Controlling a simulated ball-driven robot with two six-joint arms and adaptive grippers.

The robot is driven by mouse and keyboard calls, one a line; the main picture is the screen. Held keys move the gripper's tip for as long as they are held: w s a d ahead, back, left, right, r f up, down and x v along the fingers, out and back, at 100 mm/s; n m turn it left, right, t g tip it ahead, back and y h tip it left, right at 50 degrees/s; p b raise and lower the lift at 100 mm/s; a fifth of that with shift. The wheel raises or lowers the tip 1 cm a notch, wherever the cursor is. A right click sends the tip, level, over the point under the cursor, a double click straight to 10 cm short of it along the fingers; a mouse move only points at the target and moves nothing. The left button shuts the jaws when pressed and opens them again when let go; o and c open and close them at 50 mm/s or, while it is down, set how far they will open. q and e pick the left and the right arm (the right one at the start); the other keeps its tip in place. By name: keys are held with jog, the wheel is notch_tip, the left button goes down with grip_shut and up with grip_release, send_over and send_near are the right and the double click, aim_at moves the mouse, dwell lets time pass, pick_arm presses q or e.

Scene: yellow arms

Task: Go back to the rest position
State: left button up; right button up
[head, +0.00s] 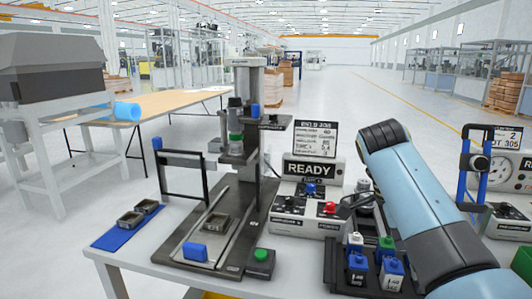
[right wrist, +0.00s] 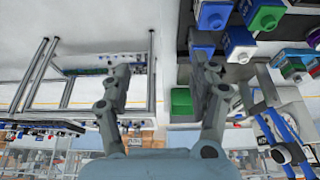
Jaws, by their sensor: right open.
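My right arm, light blue and grey, comes in from the lower right of the head view and bends back down. My right gripper (head: 350,204) shows partly beside it, in front of the control boxes; the arm hides some of it. In the right wrist view the two grey fingers of the right gripper (right wrist: 160,88) stand well apart, with nothing between them. My left gripper is in neither view.
A press station (head: 243,150) stands on the white bench left of the READY display (head: 310,170).

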jog(key=s+d+f+n+g+b, duration=0.1)
jog(key=s+d+f+n+b, duration=0.15)
jog(key=s+f, duration=0.85)
jog(key=s+d+f+n+g+b, duration=0.1)
jog(key=s+f+n+g+b, duration=0.15)
jog(key=s+f, duration=0.85)
jog(key=s+d+f+n+g+b, duration=0.1)
jog(key=s+f+b, duration=0.4)
jog(key=f, duration=1.2)
jog(key=s+d+f+n+t+y+b, duration=0.15)
jog(key=s+f+n, duration=0.35)
jog(key=s+f, duration=0.55)
jog(key=s+a+f+n+t+y+b, duration=0.15)
jog(key=s+f+n, duration=0.5)
jog(key=s, duration=0.75)
jog(key=w+n+t, duration=0.1)
jog(key=w+f+n+t, duration=0.1)
jog(key=w, duration=0.1)
jog(key=w+f+n+t, duration=0.1)
jog(key=shift+w+d+f+n+t+y, duration=0.1)
jog(key=shift+w+f+n+t+y, duration=0.15)
jog(key=shift+w+t+y, duration=0.1)
